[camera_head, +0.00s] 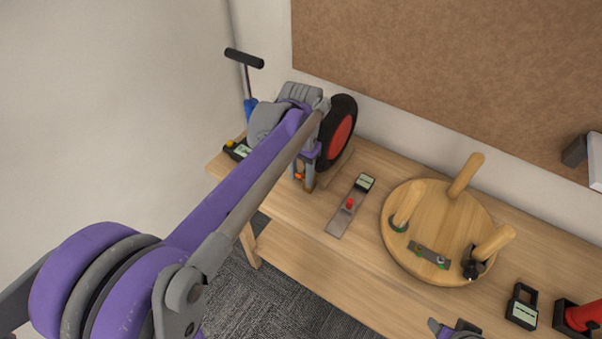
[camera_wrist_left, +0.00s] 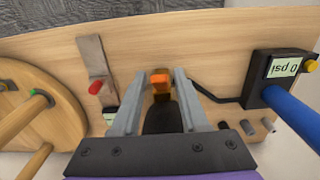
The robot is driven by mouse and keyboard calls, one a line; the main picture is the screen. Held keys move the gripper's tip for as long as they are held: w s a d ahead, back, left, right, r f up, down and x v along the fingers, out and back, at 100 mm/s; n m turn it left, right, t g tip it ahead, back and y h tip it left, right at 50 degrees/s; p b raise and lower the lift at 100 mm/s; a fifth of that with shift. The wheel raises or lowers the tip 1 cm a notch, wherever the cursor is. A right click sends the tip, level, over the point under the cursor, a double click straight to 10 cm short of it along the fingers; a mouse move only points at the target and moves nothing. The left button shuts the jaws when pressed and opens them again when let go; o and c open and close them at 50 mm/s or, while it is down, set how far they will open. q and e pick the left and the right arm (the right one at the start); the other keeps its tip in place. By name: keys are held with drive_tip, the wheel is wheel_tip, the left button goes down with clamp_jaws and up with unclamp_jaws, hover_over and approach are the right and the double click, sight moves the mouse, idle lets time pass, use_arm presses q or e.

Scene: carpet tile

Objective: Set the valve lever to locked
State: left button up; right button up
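The valve lever (camera_wrist_left: 160,80) is a small orange-tipped piece on a dark body, seen between my left fingers in the left wrist view. It is a tiny orange spot (camera_head: 299,176) in the head view, beside the wheel (camera_head: 341,136) with a black tyre and red hub. My left gripper (camera_wrist_left: 161,73) is open, one finger on each side of the lever, with narrow gaps showing; in the head view it points down at the bench (camera_head: 303,172). Contact cannot be told. A bit of my right gripper (camera_head: 455,329) shows at the bottom edge; its fingers are unclear.
A blue pump (camera_wrist_left: 295,118) with a gauge reading 0 psi (camera_wrist_left: 284,68) stands beside the wheel; a black hose runs from it. A metal strip with a red knob (camera_head: 349,204) and a round wooden stool top (camera_head: 405,255) with upright legs lie on the bench (camera_head: 300,250).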

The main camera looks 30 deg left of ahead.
use_arm(q)
clamp_jaws()
drive_tip(key=shift+s+f+t, duration=0.2)
drive_tip(key=shift+s+t, duration=0.05)
drive_tip(key=shift+t, duration=0.4)
drive_tip(key=shift+s+f+t, duration=0.15)
drive_tip(key=shift+s+t, duration=0.05)
drive_tip(key=shift+t, duration=0.45)
drive_tip(key=t, duration=0.1)
drive_tip(key=f+t, duration=0.1)
drive_tip(key=shift+s+a+t, duration=0.1)
drive_tip(key=shift+s+t, duration=0.2)
drive_tip(key=t, duration=0.1)
drive_tip(key=f+t+b, duration=0.1)
drive_tip(key=t, duration=0.1)
drive_tip(key=shift+s+f+t+h, duration=0.15)
drive_tip(key=shift+s+t+h, duration=0.05)
drive_tip(key=shift+t+h, duration=0.1)
drive_tip(key=shift+f+t+b, duration=0.25)
drive_tip(key=shift+t+b, duration=0.2)
drive_tip(key=shift+t, duration=0.35)
drive_tip(key=shift+f+t+b, duration=0.25)
drive_tip(key=shift+t+b, duration=0.2)
drive_tip(key=shift+t, duration=0.35)
